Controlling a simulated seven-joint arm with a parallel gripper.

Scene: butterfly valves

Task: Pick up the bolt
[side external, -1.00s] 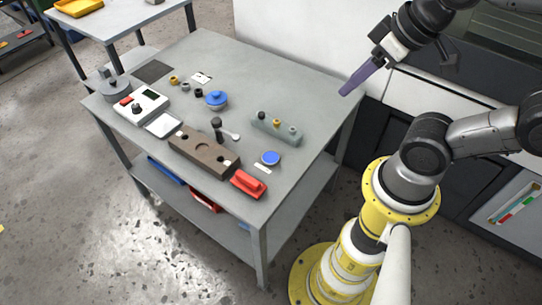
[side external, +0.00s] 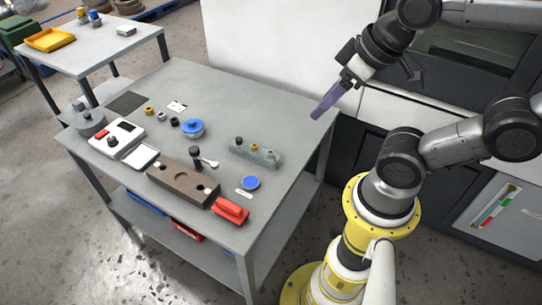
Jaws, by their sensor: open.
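My gripper (side external: 318,113) has long purple fingers pointing down and left. It is open and empty, above the right back edge of the grey table (side external: 240,85), clear of all parts. I cannot tell for sure which part is the bolt. A dark upright piece with a round head (side external: 196,157) stands behind the brown block, with a small silver piece (side external: 210,163) beside it. A grey-green holder (side external: 257,156) carries a dark, a brass and a steel small part. More small brass and dark parts (side external: 161,117) stand near the back left.
A blue-topped valve part (side external: 193,128), brown block (side external: 180,182), red block (side external: 231,210), blue disc (side external: 251,183), white instrument (side external: 116,137) and grey round part (side external: 90,122) stand on the table. The back right of the tabletop is bare.

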